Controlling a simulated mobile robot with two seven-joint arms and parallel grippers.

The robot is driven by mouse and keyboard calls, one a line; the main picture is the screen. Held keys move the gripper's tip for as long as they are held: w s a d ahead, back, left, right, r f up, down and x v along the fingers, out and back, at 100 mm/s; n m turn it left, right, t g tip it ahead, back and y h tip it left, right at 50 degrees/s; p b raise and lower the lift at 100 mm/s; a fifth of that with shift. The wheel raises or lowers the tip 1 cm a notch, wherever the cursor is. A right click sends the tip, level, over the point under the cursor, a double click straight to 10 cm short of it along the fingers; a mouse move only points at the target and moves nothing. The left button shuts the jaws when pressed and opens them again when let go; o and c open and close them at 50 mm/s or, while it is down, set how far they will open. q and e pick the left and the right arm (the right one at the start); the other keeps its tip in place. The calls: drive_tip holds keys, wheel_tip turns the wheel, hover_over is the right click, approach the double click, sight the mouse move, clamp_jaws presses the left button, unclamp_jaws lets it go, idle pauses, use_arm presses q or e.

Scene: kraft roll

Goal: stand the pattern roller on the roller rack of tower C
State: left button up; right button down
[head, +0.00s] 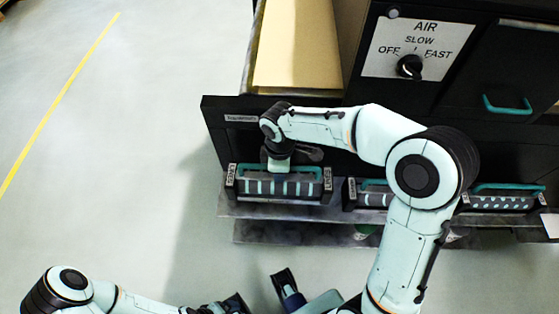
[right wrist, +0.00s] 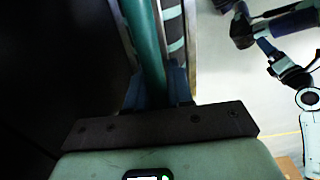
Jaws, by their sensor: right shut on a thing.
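A striped pattern roller (head: 280,187), dark with pale teal bands, lies horizontally between two labelled end plates at the left end of the low shelf in the head view. My right gripper (head: 278,160) is over its middle, its fingers largely hidden by the wrist. In the right wrist view, the right gripper (right wrist: 155,88) is shut on the teal handle bar (right wrist: 147,45), with the striped roller (right wrist: 173,30) beside it. I cannot tell if the roller rests on the shelf. My left gripper (head: 262,297) is at the bottom, apart from the rollers, partly cut off.
A dotted roller (head: 505,203) lies at the right of the shelf (head: 255,211); another roller (head: 374,197) is partly hidden by my right arm. Above are a kraft roll (head: 298,45) and an AIR dial panel (head: 408,48). The floor at left is clear, with a yellow line (head: 62,98).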

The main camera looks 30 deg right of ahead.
drive_tip(key=shift+w+f+b, duration=0.1)
drive_tip(key=shift+f+b, duration=0.35)
drive_tip(key=shift+f, duration=2.1)
drive_tip(key=c, duration=1.4)
unclamp_jaws()
drive_tip(key=shift+f, duration=0.2)
drive_tip(key=o, duration=0.4)
wheel_tip(320, 180, up, 12)
drive_tip(key=shift+f+p, duration=0.1)
drive_tip(key=shift+p, duration=0.95)
drive_tip(key=shift+r, duration=0.35)
